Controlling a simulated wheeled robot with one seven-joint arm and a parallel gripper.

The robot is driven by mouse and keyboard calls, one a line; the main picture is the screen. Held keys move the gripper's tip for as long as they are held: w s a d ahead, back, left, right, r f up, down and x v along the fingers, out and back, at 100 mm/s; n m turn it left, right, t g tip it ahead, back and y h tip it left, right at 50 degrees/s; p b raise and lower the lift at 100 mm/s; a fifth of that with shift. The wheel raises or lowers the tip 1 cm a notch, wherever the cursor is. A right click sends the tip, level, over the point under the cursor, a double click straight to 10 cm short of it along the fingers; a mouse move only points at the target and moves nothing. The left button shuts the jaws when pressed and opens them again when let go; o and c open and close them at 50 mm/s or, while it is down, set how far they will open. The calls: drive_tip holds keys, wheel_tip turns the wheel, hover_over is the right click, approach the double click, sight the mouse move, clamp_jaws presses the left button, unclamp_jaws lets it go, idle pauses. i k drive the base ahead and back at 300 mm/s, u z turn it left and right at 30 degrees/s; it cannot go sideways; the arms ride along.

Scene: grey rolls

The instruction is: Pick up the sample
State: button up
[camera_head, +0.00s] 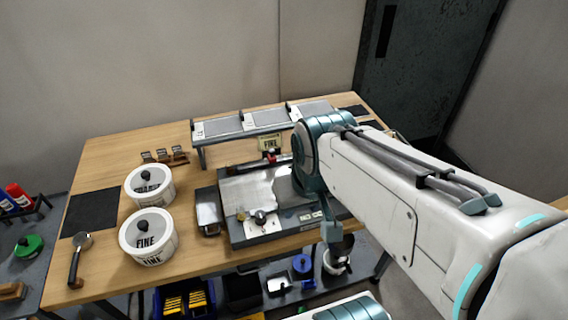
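No single thing is clearly marked as the sample, and I cannot tell which one it is. A grey flat apparatus (270,226) with a pale sheet and small metal knobs lies at the table's front middle. A small metal-topped block (209,210) stands just left of it. My arm reaches in from the right and bends down over the apparatus's right side, hiding part of it. My gripper (331,233) shows only partly, low at the apparatus's front right edge. Its fingers are not clear enough to show whether they are open or what lies between them.
Two white lidded pots, the front one (148,240) labelled FINE, stand on the wooden table's left. A dark-handled tool (78,258) lies at the front left corner near a black mat (91,211). A raised grey shelf (232,127) spans the back. Bins sit below.

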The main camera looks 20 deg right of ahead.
sight(296, 112)
drive_tip(key=u, duration=2.2)
drive_tip(key=k, duration=1.35)
drive_tip(key=z, duration=1.85)
drive_tip(key=i, duration=1)
drive_tip(key=u, duration=0.05)
